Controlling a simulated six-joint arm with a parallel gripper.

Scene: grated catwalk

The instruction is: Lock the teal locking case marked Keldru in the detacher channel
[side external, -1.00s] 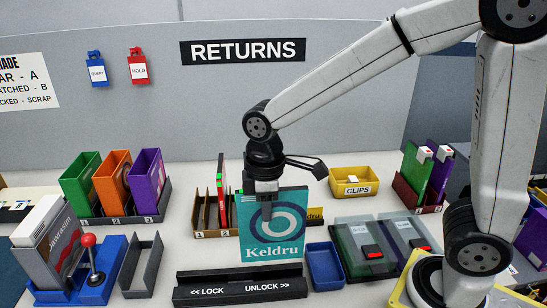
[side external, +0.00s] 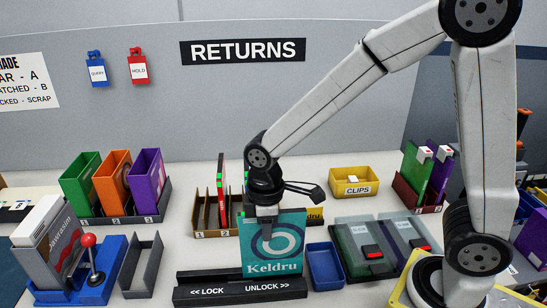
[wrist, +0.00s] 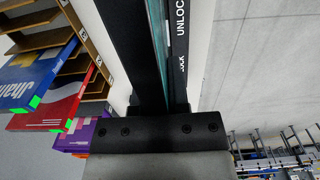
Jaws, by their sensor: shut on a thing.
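The teal locking case marked Keldru (side external: 285,247) stands upright with its lower edge down behind the front wall of the black detacher channel (side external: 240,290). It sits at the channel's right part, above the "UNLOCK >>" lettering.
A brown numbered rack (side external: 200,220) with cases stands just behind the channel. A blue tray (side external: 325,268) lies close at its right, with clear-lidded cases (side external: 365,250) beyond. A grey empty holder (side external: 141,265) and a blue stand with a red-knobbed lever (side external: 88,242) are at left.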

